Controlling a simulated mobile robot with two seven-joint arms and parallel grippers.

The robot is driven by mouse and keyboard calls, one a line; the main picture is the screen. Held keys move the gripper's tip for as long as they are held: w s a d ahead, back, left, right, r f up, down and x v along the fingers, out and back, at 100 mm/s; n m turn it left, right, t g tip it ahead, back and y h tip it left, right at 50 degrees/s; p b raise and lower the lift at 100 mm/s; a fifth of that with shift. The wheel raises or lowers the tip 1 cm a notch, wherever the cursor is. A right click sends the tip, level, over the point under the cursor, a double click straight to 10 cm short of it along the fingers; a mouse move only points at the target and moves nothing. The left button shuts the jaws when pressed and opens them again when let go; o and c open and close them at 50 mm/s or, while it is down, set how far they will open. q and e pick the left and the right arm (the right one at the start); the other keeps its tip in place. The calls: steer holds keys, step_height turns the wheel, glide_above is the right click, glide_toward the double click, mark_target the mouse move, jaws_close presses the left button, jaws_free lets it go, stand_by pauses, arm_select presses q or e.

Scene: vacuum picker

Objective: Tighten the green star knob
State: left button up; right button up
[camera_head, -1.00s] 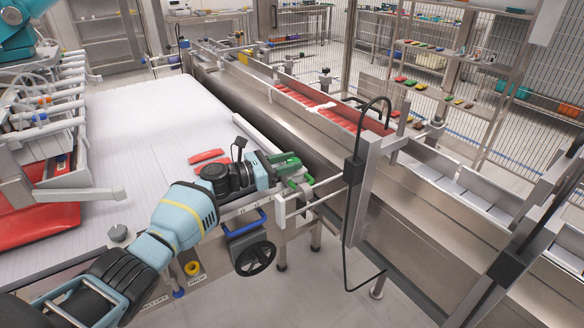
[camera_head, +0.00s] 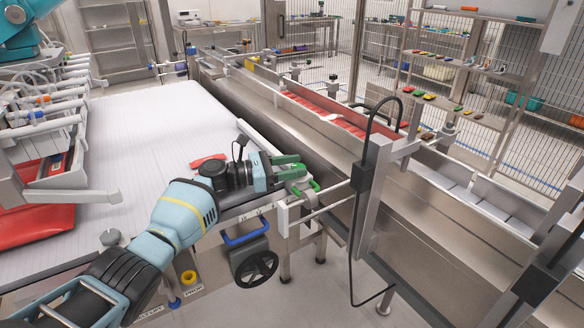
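The green star knob (camera_head: 312,186) is a small bright green piece on the metal bracket at the right front corner of the white belt, partly hidden by my gripper. My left gripper (camera_head: 303,169) has dark green fingers. They reach right from the blue-and-black wrist, and their tips are right at the knob, just above and behind it in the picture. A narrow gap seems to show between the fingers. Whether they touch or clasp the knob is too small to tell. My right gripper is not in view.
A black handwheel (camera_head: 257,268) and blue handle (camera_head: 246,231) sit below the bracket. A metal post (camera_head: 372,205) with a black cable stands to the right. The steel conveyor (camera_head: 440,225) runs behind it. A red packet (camera_head: 208,160) lies on the white belt (camera_head: 130,140).

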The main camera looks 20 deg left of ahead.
mark_target(292, 168)
arm_select(q)
steer(key=shift+o, duration=0.4)
steer(key=shift+f, duration=0.1)
step_height(292, 168, up, 4)
steer(key=shift+s+p, duration=0.15)
steer(key=shift+p, duration=0.2)
steer(key=s+d+p, duration=0.2)
steer(key=s, duration=0.5)
steer(key=s+d+r+p, duration=0.1)
steer(key=s+d+p, duration=0.1)
steer(key=s, duration=0.6)
steer(key=shift+d, duration=0.35)
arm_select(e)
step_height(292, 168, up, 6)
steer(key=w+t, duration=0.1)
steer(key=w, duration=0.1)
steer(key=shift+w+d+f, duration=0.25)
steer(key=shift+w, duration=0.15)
